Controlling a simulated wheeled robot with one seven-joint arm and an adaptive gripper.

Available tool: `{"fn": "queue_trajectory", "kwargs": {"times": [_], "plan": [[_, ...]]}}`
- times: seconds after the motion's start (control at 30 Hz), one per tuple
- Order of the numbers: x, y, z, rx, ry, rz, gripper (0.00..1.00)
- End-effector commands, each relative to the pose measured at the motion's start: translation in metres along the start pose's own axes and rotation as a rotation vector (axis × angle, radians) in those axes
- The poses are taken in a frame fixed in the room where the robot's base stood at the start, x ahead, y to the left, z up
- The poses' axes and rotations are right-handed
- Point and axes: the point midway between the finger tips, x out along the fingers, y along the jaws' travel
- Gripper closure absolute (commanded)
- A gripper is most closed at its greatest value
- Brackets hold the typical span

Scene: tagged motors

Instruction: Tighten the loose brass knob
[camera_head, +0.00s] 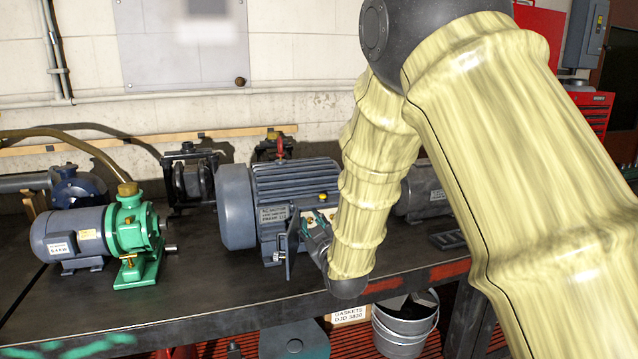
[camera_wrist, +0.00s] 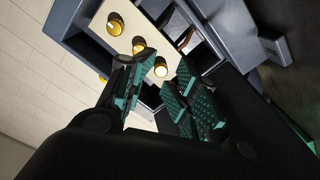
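The large grey motor (camera_head: 295,185) stands on the bench with its terminal box open on the near side. In the wrist view several brass knobs stick out of the cream panel (camera_wrist: 97,42); three form a slanting row: an upper one (camera_wrist: 115,23), a middle one (camera_wrist: 138,45) and a lower one (camera_wrist: 160,67). I cannot tell which is loose. My gripper (camera_wrist: 157,88) is open, its teal-padded fingers apart in front of the panel. The lower knob shows in the gap between the fingertips; contact is not clear. In the head view my gripper (camera_head: 320,229) is at the box, partly hidden by my arm.
A box cover (camera_head: 291,243) hangs open just left of my gripper. A green pump with a grey motor (camera_head: 75,235) stands at the left, and another grey motor (camera_head: 425,190) at the right. The front of the dark bench (camera_head: 215,293) is clear. Buckets (camera_head: 405,325) stand below.

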Motion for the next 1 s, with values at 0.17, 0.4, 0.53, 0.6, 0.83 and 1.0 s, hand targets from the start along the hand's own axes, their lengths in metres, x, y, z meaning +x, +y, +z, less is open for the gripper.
{"fn": "queue_trajectory", "kwargs": {"times": [0.17, 0.4, 0.53, 0.6, 0.83, 1.0], "plan": [[-0.009, -0.001, 0.000, 0.000, 0.001, -0.001, 0.71], [-0.024, 0.000, 0.001, 0.000, -0.001, 0.000, 0.71], [-0.032, 0.001, 0.000, 0.000, 0.000, 0.001, 0.71], [-0.036, 0.001, 0.000, 0.000, 0.000, 0.001, 0.71], [-0.050, 0.000, 0.001, 0.000, -0.001, 0.000, 0.71], [-0.060, 0.001, 0.000, 0.000, 0.000, 0.001, 0.71]]}}
